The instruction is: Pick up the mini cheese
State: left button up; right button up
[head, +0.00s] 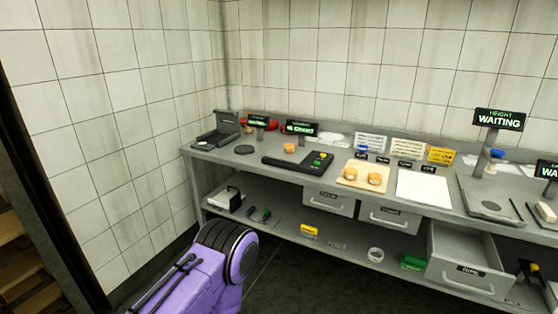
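Several small round orange pieces that look like mini cheeses stand on the grey workbench. Two more, a left one (351,172) and a right one (375,179), sit side by side on a pale wooden board (364,185). I cannot tell which one the task means. A purple link of my own arm shows at the lower left, well short of the bench. Neither of my grippers is in view.
The grey bench (340,190) runs along a tiled wall. A white sheet (424,188) lies right of the board. A drawer (470,272) stands open below, jutting out. A "WAITING" display (499,119) rises at right. The lower shelf holds small boxes.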

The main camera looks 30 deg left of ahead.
aim_at(288, 148)
jog(key=z, duration=0.1)
jog(key=k, duration=0.45)
jog(key=u, duration=1.2)
jog(key=i, duration=0.85)
jog(key=u, duration=0.35)
jog(key=i, duration=1)
jog(key=z, duration=0.45)
